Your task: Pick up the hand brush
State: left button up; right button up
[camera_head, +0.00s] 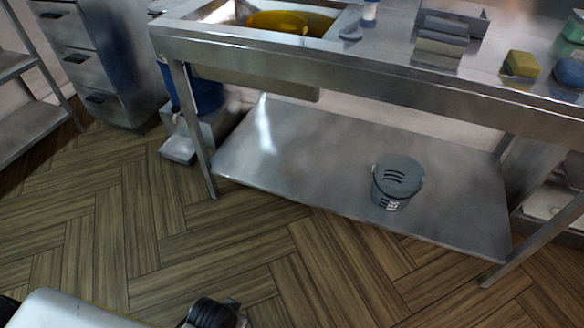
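I cannot make out a hand brush for certain. A small grey-blue item (351,34) lies on the steel counter (400,75) just right of the sink, but it is too small to tell what it is. No gripper fingers show. Dark and pale parts at the bottom left edge look like my own body.
The sink holds a yellow bowl (278,22). A grey bucket (397,183) stands on the lower shelf (300,165). The wooden floor in front is clear.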

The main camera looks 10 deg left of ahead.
aim_at(445, 38)
jog(key=i+j+z, duration=0.1)
jog(key=i, duration=0.4)
jog(key=i+j+z, duration=0.1)
jog(key=i, duration=0.35)
